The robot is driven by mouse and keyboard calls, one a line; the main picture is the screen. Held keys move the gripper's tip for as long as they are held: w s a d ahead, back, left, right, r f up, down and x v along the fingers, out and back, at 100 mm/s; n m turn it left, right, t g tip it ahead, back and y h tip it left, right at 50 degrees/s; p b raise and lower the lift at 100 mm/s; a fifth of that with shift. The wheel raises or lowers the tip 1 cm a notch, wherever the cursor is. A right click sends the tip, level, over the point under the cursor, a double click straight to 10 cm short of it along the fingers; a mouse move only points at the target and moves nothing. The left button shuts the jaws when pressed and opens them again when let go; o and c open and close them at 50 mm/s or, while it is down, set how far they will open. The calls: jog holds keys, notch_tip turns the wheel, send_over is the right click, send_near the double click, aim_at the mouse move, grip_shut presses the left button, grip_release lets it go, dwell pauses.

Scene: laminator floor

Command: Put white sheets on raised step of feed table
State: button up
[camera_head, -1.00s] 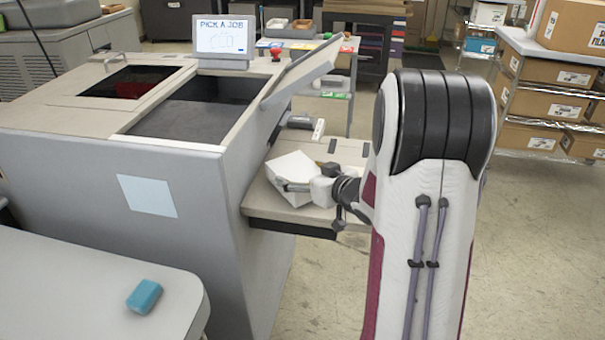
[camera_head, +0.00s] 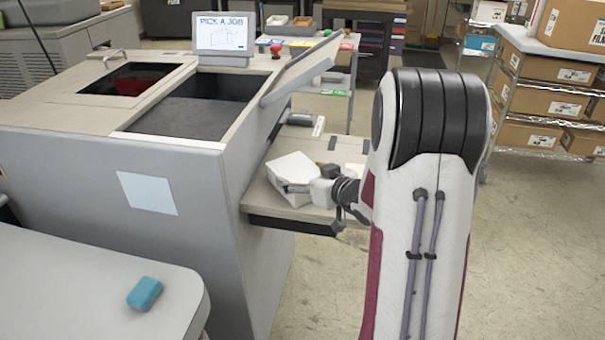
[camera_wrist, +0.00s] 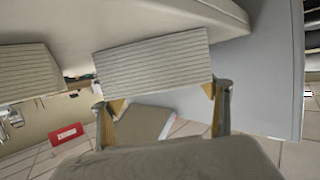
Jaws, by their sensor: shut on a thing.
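The white sheets (camera_head: 290,166) are a thick stack over the front left part of the feed table (camera_head: 277,207), beside the big grey machine. My gripper (camera_head: 303,188) is at the stack's right front side, partly hidden by my arm. In the wrist view the fingers (camera_wrist: 165,100) are on either side of a pale block with fine layered lines, the sheet stack (camera_wrist: 152,62), and are shut on it. Whether the stack touches the table is not clear. I cannot clearly make out the raised step.
The machine's slanted lid (camera_head: 302,67) stands up behind the feed table. A grey roller-like part (camera_head: 301,119) lies at the table's back. A pale item (camera_head: 355,170) shows partly behind my arm. A blue block (camera_head: 144,294) lies on the near white table (camera_head: 75,300).

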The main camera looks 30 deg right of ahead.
jog(key=o, duration=1.9)
jog(key=shift+r, duration=0.1)
jog(key=shift+s, duration=0.15)
jog(key=shift+s+d+r, duration=0.1)
jog(key=shift+s+r, duration=0.05)
jog(key=shift+s, duration=0.3)
jog(key=shift+v, duration=5.35)
jog(key=shift+w+r, duration=0.1)
